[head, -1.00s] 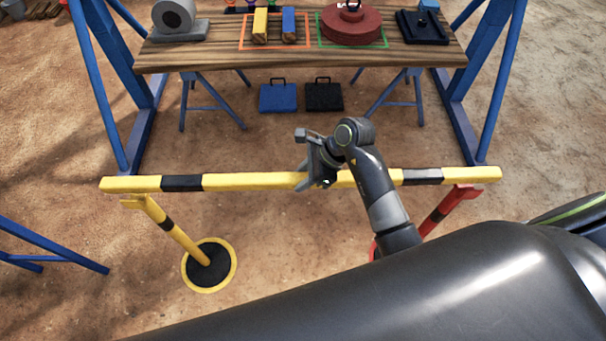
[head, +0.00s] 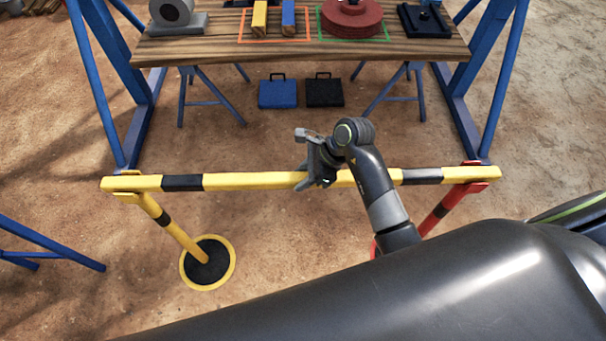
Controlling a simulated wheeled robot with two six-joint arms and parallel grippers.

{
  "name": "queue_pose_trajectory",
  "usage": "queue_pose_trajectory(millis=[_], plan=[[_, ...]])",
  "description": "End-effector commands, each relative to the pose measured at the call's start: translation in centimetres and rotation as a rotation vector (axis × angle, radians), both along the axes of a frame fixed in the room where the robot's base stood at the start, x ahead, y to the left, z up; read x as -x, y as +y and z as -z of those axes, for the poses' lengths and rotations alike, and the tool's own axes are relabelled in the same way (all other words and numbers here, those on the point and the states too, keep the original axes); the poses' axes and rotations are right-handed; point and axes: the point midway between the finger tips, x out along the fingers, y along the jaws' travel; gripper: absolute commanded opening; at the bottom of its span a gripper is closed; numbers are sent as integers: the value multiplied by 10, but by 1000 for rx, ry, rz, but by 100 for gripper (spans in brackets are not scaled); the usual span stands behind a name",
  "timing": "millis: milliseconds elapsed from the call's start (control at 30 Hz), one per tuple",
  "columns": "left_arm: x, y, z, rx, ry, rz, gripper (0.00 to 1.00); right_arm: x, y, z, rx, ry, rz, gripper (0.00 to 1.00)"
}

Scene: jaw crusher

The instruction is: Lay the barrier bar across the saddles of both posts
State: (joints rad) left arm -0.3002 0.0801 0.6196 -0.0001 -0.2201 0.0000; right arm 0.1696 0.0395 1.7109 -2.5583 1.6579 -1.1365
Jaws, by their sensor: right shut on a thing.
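The yellow and black barrier bar (head: 245,181) runs level from left to right across the head view. My right gripper (head: 309,172) is shut on it near its middle. The yellow post (head: 178,233) stands on a round black base with a yellow rim, and its saddle is at the bar's left end. The red post (head: 441,208) is at the bar's right end, its saddle showing around the bar there; its base is mostly hidden behind my arm. The bar appears to be in or right at both saddles; exact contact is hard to tell. My left gripper is not in view.
A wooden table (head: 300,50) with several objects stands beyond the bar, between blue frame legs (head: 97,90). A blue case (head: 278,94) and a black case (head: 324,93) are on the ground below it. A blue trestle leg (head: 50,243) is at the left.

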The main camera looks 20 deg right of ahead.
Motion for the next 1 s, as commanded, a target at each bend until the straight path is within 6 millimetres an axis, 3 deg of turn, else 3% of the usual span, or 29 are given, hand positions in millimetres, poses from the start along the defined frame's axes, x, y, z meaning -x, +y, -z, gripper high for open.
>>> queue_pose_trajectory(millis=[833,867,1000], plan=[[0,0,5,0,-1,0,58,-1,0,5,-2,-2,0,0],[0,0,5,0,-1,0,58,-1,0,5,-2,-2,0,34],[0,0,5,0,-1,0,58,0,0,5,-1,-2,0,52]])
